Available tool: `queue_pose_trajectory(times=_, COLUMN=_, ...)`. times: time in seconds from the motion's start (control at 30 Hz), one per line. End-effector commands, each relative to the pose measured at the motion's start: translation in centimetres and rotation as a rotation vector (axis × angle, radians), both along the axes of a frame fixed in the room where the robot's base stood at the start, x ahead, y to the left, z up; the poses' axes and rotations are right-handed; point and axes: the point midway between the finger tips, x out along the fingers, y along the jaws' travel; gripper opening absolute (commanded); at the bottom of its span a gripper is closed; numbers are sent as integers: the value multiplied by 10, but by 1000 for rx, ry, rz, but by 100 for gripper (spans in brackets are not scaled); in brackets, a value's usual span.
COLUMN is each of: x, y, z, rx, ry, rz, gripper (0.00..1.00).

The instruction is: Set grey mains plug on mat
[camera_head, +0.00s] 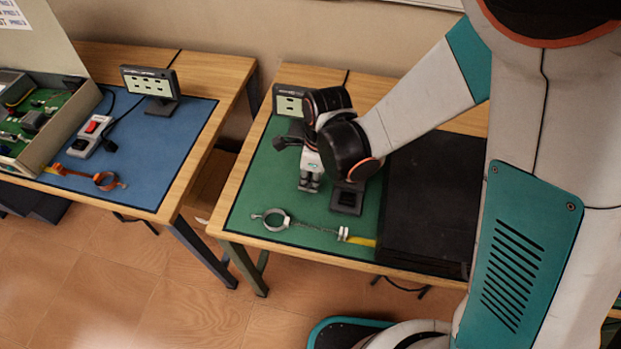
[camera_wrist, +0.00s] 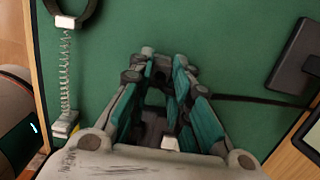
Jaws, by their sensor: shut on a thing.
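My gripper (camera_head: 308,184) reaches down over the green mat (camera_head: 253,192) on the right-hand table. In the wrist view my gripper (camera_wrist: 164,62) has its fingers close together around a small dark grey thing (camera_wrist: 161,72), seemingly the grey mains plug, mostly hidden by the fingers. A dark cable (camera_wrist: 258,101) runs from beside the fingers to the right. The green mat (camera_wrist: 112,32) fills the background below the fingertips. I cannot tell whether the plug touches the mat.
A wrist strap ring (camera_head: 272,218) with a coiled cord lies near the mat's front edge. A small dark stand (camera_head: 347,198) sits right of my gripper. A display (camera_head: 288,101) stands behind. A black panel (camera_head: 435,195) covers the table's right part. The left table has a blue mat (camera_head: 155,145).

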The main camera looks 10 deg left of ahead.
Motion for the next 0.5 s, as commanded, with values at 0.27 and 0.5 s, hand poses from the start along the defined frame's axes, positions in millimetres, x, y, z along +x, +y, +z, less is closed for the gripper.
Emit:
queue_pose_trajectory(times=0.27, x=0, y=0, z=-3, rx=0, ry=0, rz=0, gripper=29)
queue_pose_trajectory(times=0.5, x=0, y=0, z=-2, rx=0, ry=0, rz=0, gripper=38)
